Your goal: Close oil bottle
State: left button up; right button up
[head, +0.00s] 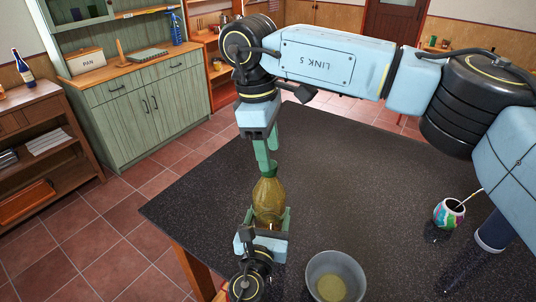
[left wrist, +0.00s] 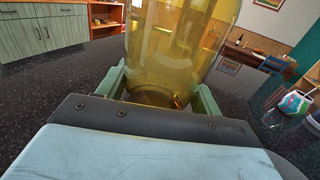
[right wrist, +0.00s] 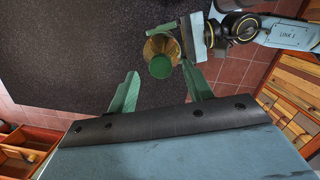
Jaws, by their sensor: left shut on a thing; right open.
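The oil bottle (head: 269,200) is yellowish, see-through and upright at the table's near left part. My left gripper (head: 265,222) is shut on its lower body; the left wrist view shows the bottle (left wrist: 170,50) between both fingers. My right gripper (head: 266,155) points down just above the bottle's neck. In the right wrist view its fingers (right wrist: 160,88) are spread and empty. There the bottle (right wrist: 157,46) shows from above with a round green top (right wrist: 160,67), just beyond the fingertips. Whether the fingers touch it I cannot tell.
A grey bowl (head: 345,264) with yellowish liquid stands right of my left gripper. A colourful cup with a straw (head: 449,213) stands at the right. The dark speckled table (head: 350,185) is clear between them. A green cabinet (head: 150,110) stands beyond the table.

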notch_tip(320, 180, up, 2)
jog(key=shift+r, duration=0.1)
jog(key=shift+c, duration=0.3)
